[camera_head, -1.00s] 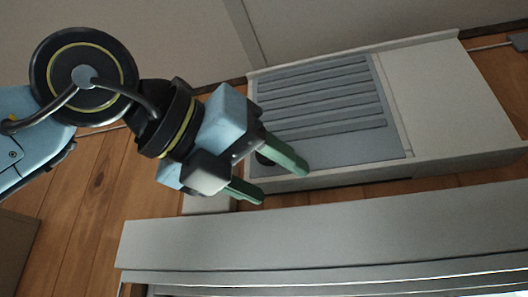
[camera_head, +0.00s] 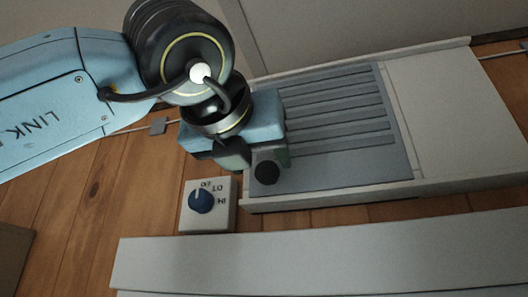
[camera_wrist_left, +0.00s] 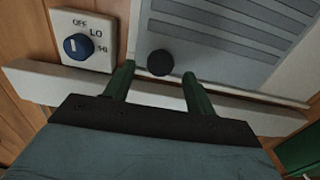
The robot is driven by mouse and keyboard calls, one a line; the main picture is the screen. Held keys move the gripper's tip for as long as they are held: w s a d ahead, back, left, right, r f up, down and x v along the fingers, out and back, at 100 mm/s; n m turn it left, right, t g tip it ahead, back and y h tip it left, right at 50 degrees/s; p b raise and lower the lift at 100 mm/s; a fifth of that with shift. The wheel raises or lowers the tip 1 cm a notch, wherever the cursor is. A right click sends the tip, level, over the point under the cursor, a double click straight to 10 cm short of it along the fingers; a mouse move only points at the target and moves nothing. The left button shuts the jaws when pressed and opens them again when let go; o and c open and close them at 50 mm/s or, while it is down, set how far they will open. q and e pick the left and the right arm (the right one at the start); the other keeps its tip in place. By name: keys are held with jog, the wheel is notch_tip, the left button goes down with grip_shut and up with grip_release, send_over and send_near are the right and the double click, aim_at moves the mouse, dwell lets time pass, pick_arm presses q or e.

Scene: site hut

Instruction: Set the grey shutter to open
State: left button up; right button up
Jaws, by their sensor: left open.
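The grey shutter (camera_head: 345,168) is a slatted panel in a pale frame on the wooden wall, covering the left and middle of the frame. It also shows in the left wrist view (camera_wrist_left: 210,45). Its round black knob (camera_head: 267,173) is near its lower left corner. In the left wrist view the knob (camera_wrist_left: 160,62) appears between and just beyond the two green fingertips. My left gripper (camera_wrist_left: 158,75) is open, with its fingers either side of the knob's line; I cannot tell whether they touch it. In the head view my left gripper (camera_head: 262,155) partly hides the shutter's left side. My right gripper is not in view.
A white dial box (camera_head: 222,212) with a blue knob is on the wall left of the shutter. The frame's right part (camera_head: 445,100) is a bare pale panel. A long pale ledge (camera_head: 320,250) runs below. A cable with a small grey clip (camera_head: 158,126) runs along the wall.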

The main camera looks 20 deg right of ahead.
aim_at(266, 170)
pick_arm(q)
jog(key=shift+p+x, duration=0.6)
jog(key=shift+x, duration=1.1)
grip_shut()
